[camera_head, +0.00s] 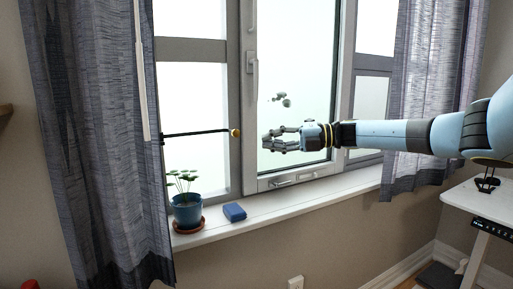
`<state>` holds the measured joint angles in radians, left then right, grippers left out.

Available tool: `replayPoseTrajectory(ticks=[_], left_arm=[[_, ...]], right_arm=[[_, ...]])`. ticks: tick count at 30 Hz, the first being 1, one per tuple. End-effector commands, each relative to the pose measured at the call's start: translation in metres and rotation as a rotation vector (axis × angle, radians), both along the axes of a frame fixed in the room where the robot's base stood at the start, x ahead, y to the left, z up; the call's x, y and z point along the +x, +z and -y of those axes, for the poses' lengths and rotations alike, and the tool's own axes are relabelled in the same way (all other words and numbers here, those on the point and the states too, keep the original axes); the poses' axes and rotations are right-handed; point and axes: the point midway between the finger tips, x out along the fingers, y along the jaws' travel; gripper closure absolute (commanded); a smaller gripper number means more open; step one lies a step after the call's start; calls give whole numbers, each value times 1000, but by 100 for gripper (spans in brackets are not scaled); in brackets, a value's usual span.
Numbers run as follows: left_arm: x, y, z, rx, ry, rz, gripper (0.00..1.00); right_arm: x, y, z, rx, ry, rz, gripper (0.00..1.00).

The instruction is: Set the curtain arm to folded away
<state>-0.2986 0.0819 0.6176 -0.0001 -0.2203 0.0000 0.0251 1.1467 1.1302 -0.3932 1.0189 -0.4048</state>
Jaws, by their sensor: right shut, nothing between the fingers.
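My right gripper (264,140) comes in from the right in front of the window pane. It is shut and empty, its fingertips a little to the right of the yellow knob, with a visible gap between them. My left gripper is not in view.
A potted plant (187,211) and a small blue box (234,212) stand on the white sill (300,197) below the rod. A window handle (252,66) sits above my gripper. The right curtain (425,90) hangs behind my right arm. A white desk (480,205) is at the right.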

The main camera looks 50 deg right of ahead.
Motion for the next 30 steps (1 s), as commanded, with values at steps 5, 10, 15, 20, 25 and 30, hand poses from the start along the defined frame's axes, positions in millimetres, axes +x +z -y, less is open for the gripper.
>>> replayPoseTrajectory(ticks=[5, 10, 15, 20, 25, 30], left_arm=[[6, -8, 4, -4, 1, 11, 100], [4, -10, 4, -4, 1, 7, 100], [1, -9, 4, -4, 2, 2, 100], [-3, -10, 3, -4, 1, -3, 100], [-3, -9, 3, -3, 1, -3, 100], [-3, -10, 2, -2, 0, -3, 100]], right_arm=[[-7, 0, 21, -1, 0, 0, 100], [-10, 2, 27, 0, 1, 0, 100], [-10, 3, 27, 0, 2, -1, 100], [-10, 2, 27, 0, 2, -1, 100], [-10, 2, 26, 0, 2, -1, 100], [-13, -11, 23, 16, 2, -16, 100]])
